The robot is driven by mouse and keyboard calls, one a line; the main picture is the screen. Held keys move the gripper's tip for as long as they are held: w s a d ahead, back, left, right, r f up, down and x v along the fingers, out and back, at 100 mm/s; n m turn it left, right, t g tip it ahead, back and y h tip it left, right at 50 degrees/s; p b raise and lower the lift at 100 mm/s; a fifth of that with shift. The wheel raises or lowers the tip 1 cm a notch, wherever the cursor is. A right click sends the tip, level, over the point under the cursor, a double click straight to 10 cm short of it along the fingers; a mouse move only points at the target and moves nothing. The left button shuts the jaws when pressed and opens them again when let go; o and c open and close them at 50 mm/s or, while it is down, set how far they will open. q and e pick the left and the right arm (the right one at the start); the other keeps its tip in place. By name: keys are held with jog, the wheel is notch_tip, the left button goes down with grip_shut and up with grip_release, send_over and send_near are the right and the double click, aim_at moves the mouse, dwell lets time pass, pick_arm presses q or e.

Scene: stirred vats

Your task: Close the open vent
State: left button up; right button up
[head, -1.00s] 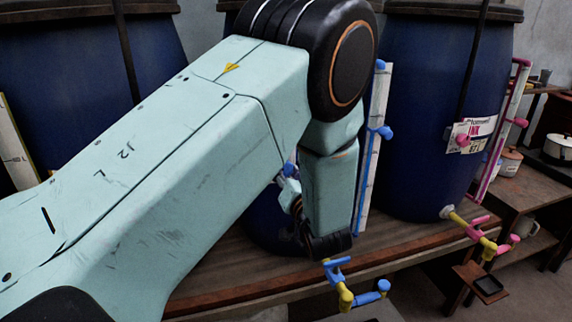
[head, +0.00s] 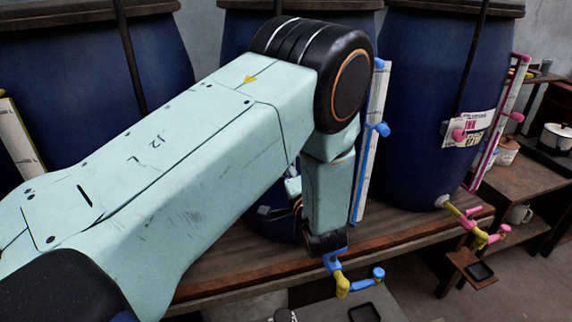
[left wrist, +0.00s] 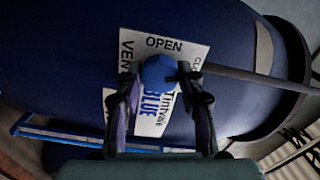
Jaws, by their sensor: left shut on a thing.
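The blue vent knob (left wrist: 159,71) sits in front of a white label (left wrist: 163,44) on a dark blue vat (left wrist: 85,50). The label reads OPEN at the top, VENT at the left, a partly hidden word at the right, and BLUE. My left gripper (left wrist: 162,92) is shut on the knob, one finger on each side. Which way the knob points is hidden. In the head view my left arm covers the gripper and knob, in front of the middle vat (head: 234,40).
A blue-fitted sight tube (head: 370,145) stands beside my arm, with a blue and yellow tap (head: 343,285) below. The right vat (head: 425,100) has a pink-fitted tube and tap. The bench (head: 400,235) has a clear stretch between taps.

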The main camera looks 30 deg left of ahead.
pick_arm(q)
jog(key=shift+d+f+m+p, duration=0.1)
jog(key=shift+m+p, duration=0.05)
jog(key=shift+m, duration=0.5)
jog(key=shift+f+m+p, duration=0.1)
jog(key=shift+m+p, duration=0.05)
jog(key=shift+m, duration=0.5)
jog(key=o, duration=1.2)
jog(key=shift+d+r, duration=0.15)
jog(key=shift+c, duration=0.2)
